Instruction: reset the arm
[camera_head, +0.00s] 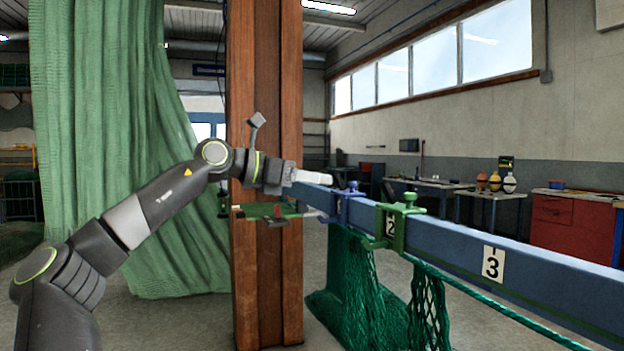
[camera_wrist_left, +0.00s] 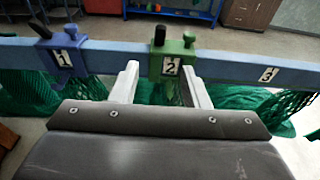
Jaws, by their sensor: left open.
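My left arm reaches in from the left in the head view, and its gripper (camera_head: 314,177) is near the blue beam (camera_head: 450,236), close to the blue clamp (camera_head: 345,200). In the left wrist view the two pale fingers of the gripper (camera_wrist_left: 160,68) are spread apart with nothing held between them. The green clamp (camera_wrist_left: 172,62) at label 2 shows beyond the gap between the fingers. The blue clamp at label 1 (camera_wrist_left: 62,58) is to the left of the fingers. I cannot tell whether a finger touches the beam. My right gripper is not in view.
Green netting (camera_head: 365,290) hangs under the beam. A wooden post (camera_head: 265,100) stands just behind my left forearm, and a big green net (camera_head: 100,110) hangs at left. The label 3 stretch of beam (camera_head: 493,262) carries no clamp. Workbenches (camera_head: 440,185) stand far back.

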